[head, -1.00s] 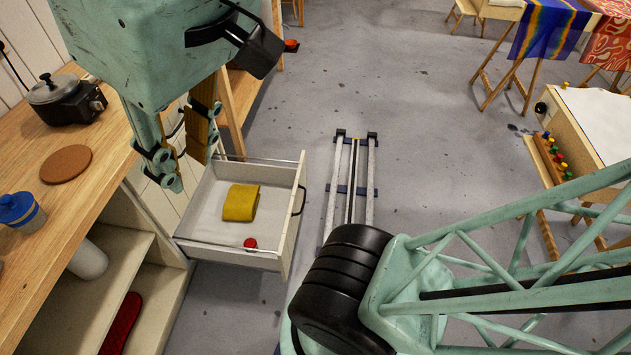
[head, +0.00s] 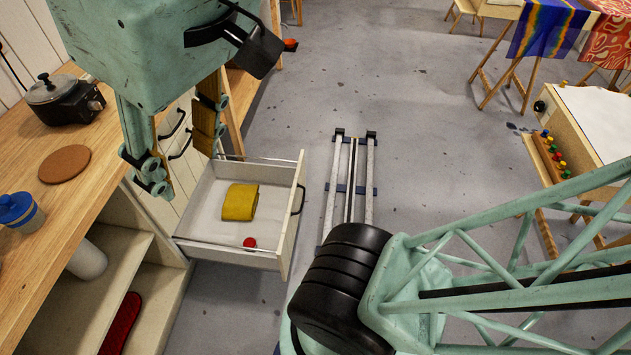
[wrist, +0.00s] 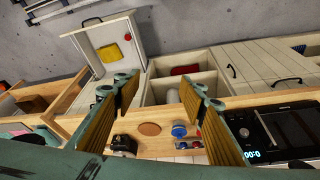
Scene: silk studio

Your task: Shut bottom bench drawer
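The white bench drawer (head: 228,256) is pulled well out of the wooden bench (head: 104,170). A folded yellow cloth (head: 240,202) and a small red item (head: 249,242) lie in it. Its dark handle (head: 297,200) is on the right front panel. The drawer also shows in the wrist view (wrist: 99,33), at upper left. My gripper (head: 182,155) hangs above the bench side of the drawer, apart from its front panel. Its fingers are spread and empty; they also show in the wrist view (wrist: 165,112).
A black pot (head: 62,98), a round cork mat (head: 65,164) and a blue-lidded jar (head: 20,212) stand on the bench. Open shelves with a white roll (head: 88,260) are left of the drawer. Grey floor (head: 380,90) is clear beyond it.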

